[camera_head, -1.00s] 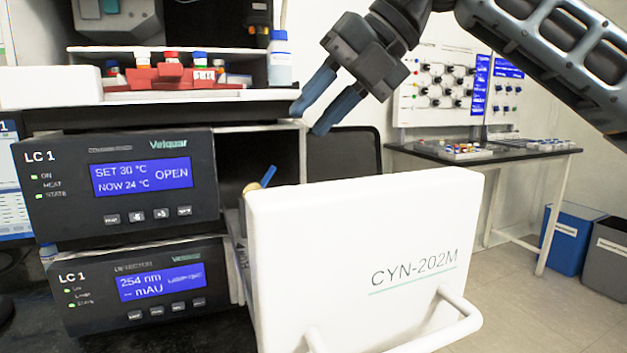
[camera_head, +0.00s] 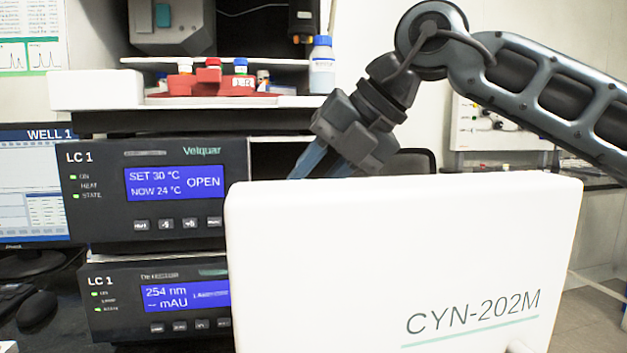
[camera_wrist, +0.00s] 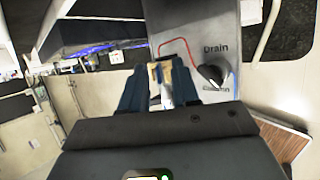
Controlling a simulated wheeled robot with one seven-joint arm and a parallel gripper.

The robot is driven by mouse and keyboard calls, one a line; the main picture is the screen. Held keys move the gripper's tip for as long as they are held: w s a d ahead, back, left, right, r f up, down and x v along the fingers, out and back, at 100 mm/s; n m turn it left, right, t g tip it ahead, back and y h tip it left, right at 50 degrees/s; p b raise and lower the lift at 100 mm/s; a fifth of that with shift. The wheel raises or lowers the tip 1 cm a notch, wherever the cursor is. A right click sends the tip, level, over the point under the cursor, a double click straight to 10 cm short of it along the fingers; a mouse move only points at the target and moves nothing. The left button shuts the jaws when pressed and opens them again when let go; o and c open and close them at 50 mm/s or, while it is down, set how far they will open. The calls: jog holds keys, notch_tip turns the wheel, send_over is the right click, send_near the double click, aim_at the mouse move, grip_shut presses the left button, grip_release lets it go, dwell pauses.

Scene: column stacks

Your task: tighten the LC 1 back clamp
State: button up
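My gripper (camera_head: 314,164) reaches down behind the white open door (camera_head: 400,250) marked CYN-202M. The door hides its fingertips in the head view. In the wrist view my gripper (camera_wrist: 161,75) has its two dark blue fingers apart. A small tan part (camera_wrist: 168,72) with a pale piece below it shows between them, apparently the clamp area. I cannot tell whether the fingers touch it. No clamp label is readable. The LC 1 oven unit (camera_head: 158,195) reads SET 30 °C, NOW 24 °C, OPEN.
A grey panel (camera_wrist: 218,35) with a Drain knob (camera_wrist: 211,74) is close to the right finger in the wrist view. The LC 1 detector (camera_head: 125,300) is under the oven. Red racks (camera_head: 225,85) and a blue-capped bottle (camera_head: 321,66) stand on the shelf above.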

jog(key=shift+a+f, duration=0.1)
grip_shut()
dwell(0.3)
